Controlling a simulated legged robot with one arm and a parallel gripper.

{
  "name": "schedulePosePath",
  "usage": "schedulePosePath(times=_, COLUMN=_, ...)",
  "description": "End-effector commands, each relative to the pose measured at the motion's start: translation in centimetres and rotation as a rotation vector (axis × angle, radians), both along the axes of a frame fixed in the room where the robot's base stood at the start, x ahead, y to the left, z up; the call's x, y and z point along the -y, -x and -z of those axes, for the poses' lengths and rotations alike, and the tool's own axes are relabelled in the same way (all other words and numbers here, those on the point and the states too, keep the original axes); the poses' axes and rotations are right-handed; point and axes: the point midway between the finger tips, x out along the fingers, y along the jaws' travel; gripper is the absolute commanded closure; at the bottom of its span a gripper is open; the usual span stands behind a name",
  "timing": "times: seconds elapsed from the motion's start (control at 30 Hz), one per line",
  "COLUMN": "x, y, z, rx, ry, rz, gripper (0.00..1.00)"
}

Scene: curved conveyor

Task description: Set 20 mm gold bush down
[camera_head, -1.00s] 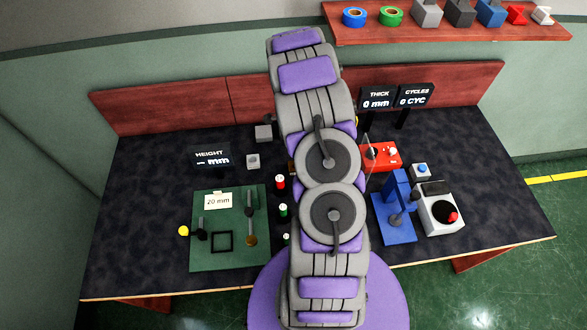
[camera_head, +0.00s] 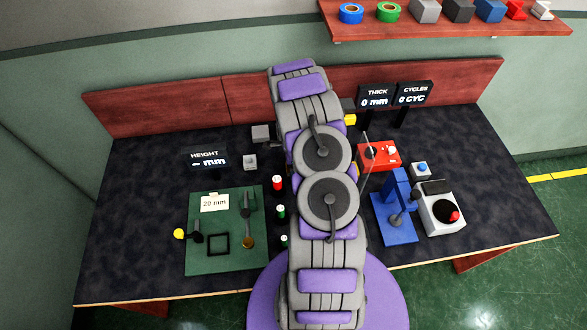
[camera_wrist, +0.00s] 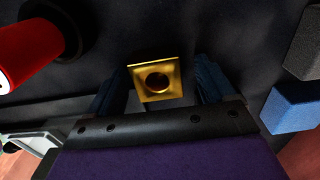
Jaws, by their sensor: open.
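The gold bush (camera_wrist: 145,92), a square gold piece with a round dark hole, shows in the wrist view on or just above the dark table surface. My gripper (camera_wrist: 160,72) is open, with one dark blue finger on each side of the bush. A gap shows between the bush and each finger. In the head view my arm hides the gripper, and I cannot make out the bush there. A green plate (camera_head: 209,263) with a "20 mm" label (camera_head: 214,202) and a black square outline (camera_head: 218,244) lies at the left of the table.
In the wrist view a red cylinder (camera_wrist: 22,48) stands at upper left, and grey (camera_wrist: 305,48) and blue (camera_wrist: 293,108) blocks sit at right. In the head view a red box (camera_head: 372,156), blue press (camera_head: 395,215) and white unit (camera_head: 440,212) stand right of my arm.

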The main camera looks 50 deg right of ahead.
Motion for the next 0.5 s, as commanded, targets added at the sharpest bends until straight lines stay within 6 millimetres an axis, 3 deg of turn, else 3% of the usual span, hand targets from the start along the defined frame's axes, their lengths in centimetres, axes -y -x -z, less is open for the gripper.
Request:
schedulePosePath(times=0.17, x=-0.16, y=-0.09, z=-0.18, rx=0.001, ry=0.003, rz=-0.002, gripper=0.17)
schedulePosePath(times=0.5, x=0.20, y=-0.09, z=-0.05, rx=0.002, ry=0.001, rz=-0.001, gripper=0.50)
